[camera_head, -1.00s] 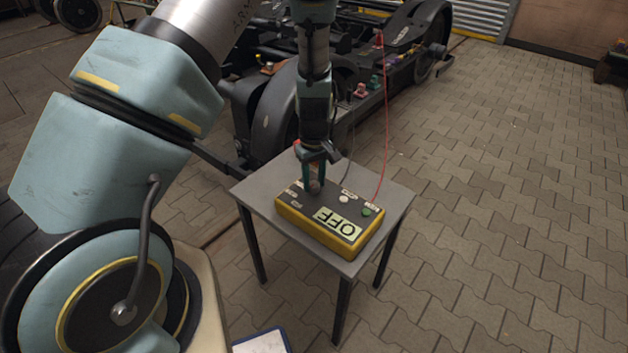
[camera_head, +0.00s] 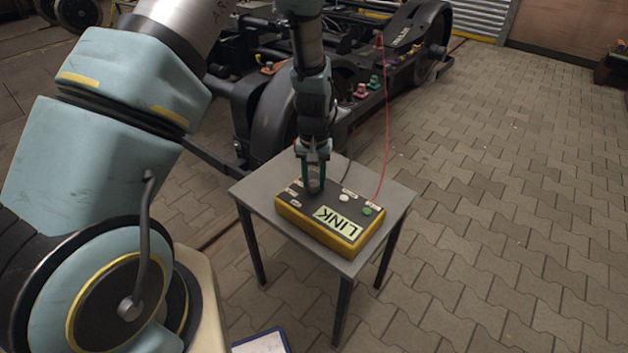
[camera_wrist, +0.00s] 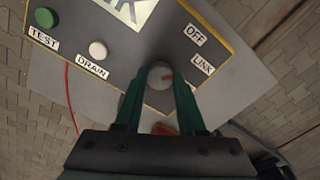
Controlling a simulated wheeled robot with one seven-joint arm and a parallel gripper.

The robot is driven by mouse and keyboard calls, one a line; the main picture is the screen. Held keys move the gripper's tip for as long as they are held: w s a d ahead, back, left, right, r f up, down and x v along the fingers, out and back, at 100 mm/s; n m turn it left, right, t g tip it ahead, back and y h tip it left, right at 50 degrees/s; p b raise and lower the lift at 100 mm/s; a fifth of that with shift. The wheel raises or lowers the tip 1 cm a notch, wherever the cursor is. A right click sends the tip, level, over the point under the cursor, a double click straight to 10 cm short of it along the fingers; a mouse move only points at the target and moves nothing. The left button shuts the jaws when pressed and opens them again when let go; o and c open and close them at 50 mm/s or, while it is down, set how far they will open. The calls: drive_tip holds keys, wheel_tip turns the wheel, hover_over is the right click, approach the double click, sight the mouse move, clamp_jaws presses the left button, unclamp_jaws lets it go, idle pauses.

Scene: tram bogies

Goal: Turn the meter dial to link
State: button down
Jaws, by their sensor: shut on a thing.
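The yellow and dark meter box (camera_head: 318,241) lies on a small grey table (camera_head: 253,187). Its display (camera_head: 340,220) reads LINK. My gripper (camera_head: 316,188) points down over the box, its green fingers shut on the dial. The OFF label (camera_wrist: 195,35) stands above that label in this view. A further label near the dial is hidden by the gripper.
A green button (camera_wrist: 46,17) labelled TEST and a white button (camera_wrist: 98,50) labelled DRAIN are on the box. A red cable (camera_head: 386,120) runs from the box up to the bogie (camera_head: 278,110). Paved floor to the right is clear.

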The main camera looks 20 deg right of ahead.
sight(314, 183)
drive_tip(key=shift+m, duration=0.7)
drive_tip(key=c, duration=0.5)
unclamp_jaws()
drive_tip(key=shift+r, duration=0.1)
wheel_tip(314, 183, up, 11)
drive_tip(key=b, duration=0.1)
drive_tip(key=shift+f, duration=0.2)
